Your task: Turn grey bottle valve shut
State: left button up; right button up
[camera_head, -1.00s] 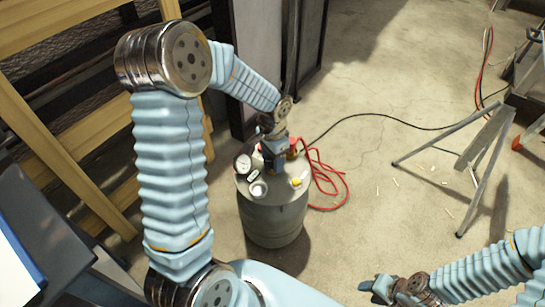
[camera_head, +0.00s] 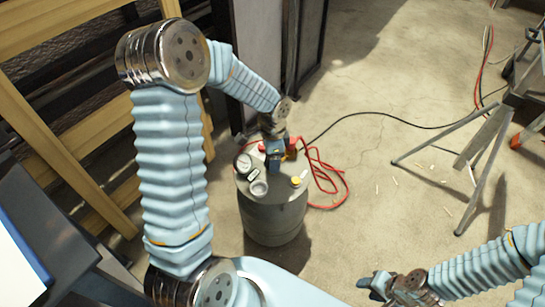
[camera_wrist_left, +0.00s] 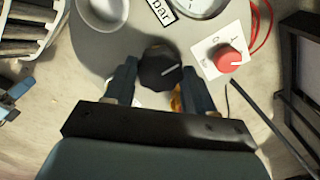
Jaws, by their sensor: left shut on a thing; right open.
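The grey bottle (camera_head: 275,222) stands upright on the floor, with fittings on its top. In the left wrist view a dark faceted knob (camera_wrist_left: 158,66) with a white pointer line sits on the grey top. The line points to the upper right. My left gripper (camera_head: 275,166) is over the bottle's top, its two fingers on either side of this knob, shut on it. In the head view the gripper hides the knob. A red knob (camera_wrist_left: 228,59) on a white marked plate is beside it, apart from the fingers. My right gripper (camera_head: 372,284) is open and empty, low at the right.
A round gauge (camera_head: 243,163), a pale cup-like fitting (camera_head: 259,188) and a yellow cap (camera_head: 296,181) are on the bottle's top. A red hose (camera_head: 325,180) lies behind right. Wooden slats (camera_head: 60,150) stand left, a metal trestle (camera_head: 485,150) right.

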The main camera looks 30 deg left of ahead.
pick_arm(q)
jog(key=o, duration=1)
jog(key=shift+o, duration=0.2)
notch_tip(320, 180, up, 14)
jog(key=p, duration=0.1)
jog(key=shift+f, duration=0.15)
